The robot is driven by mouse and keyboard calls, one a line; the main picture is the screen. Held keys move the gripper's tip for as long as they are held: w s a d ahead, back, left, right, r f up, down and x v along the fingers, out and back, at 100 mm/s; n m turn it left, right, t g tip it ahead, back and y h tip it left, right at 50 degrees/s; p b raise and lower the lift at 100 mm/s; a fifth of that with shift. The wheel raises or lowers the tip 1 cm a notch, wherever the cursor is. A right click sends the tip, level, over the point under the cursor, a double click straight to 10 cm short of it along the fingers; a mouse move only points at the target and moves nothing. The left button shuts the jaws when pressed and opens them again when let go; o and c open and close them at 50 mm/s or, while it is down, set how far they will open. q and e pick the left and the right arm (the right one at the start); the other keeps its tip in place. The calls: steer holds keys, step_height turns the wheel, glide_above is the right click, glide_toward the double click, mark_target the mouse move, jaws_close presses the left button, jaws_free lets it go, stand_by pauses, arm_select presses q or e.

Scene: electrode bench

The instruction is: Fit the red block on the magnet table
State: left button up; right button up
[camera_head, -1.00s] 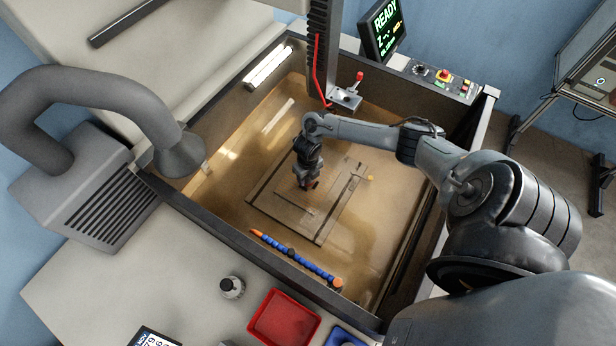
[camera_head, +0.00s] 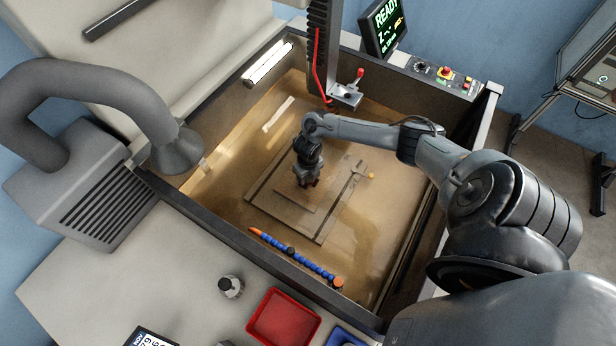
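The magnet table is a flat grey-brown plate (camera_head: 330,215) on the floor of the amber-tinted tank, with a smaller square plate (camera_head: 290,205) on it. My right gripper (camera_head: 306,184) points down low over the middle of the magnet table. Its fingertips are small and dark here, and I cannot tell whether they are open or shut. A trace of dark red shows at the fingertips; the red block itself cannot be made out clearly and may be hidden by the gripper. My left gripper is not in view.
The tank wall (camera_head: 262,278) surrounds the magnet table. A blue segmented hose (camera_head: 290,255) runs along the near side. A machine head with a red-knobbed lever (camera_head: 347,95) hangs behind my gripper. A red tray (camera_head: 284,318) and a small bottle (camera_head: 231,286) stand on the front bench.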

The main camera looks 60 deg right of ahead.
steer(key=shift+r, duration=0.1)
steer(key=o, duration=1.8)
steer(key=shift+o, duration=0.2)
steer(key=shift+r, duration=0.1)
steer(key=shift+r+p, duration=2.5)
steer(key=shift+r, duration=0.4)
